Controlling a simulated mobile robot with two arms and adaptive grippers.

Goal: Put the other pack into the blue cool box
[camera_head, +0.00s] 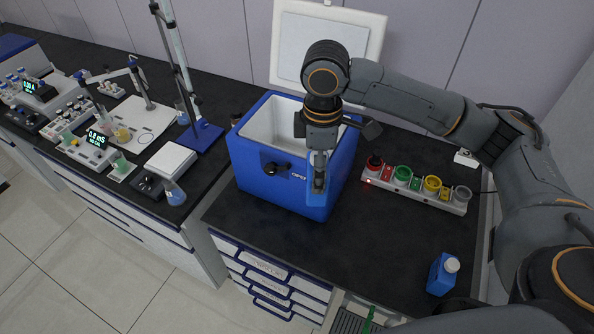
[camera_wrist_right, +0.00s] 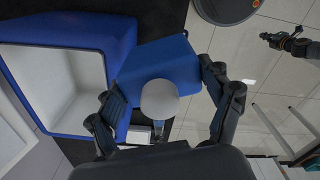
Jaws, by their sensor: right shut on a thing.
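The blue cool box (camera_head: 272,185) stands on the dark bench with its white lid (camera_head: 350,24) open at the back. Its white inside looks empty where it shows; my arm hides part. My right gripper (camera_head: 319,186) is shut on a blue pack (camera_head: 318,206) with a white cap (camera_wrist_right: 160,98), in front of the box's right front side and outside its opening. The box's rim also shows in the right wrist view (camera_wrist_right: 112,35). Another blue pack (camera_head: 440,276) with a white cap stands on the bench at the right. What looks like my left gripper (camera_wrist_right: 272,39) appears small in the wrist view.
A white strip with several coloured round holders (camera_head: 415,187) lies right of the box. A blue-based stand (camera_head: 200,137), a balance (camera_head: 170,160) and a flask (camera_head: 173,192) are to the left. The bench front between box and standing pack is clear.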

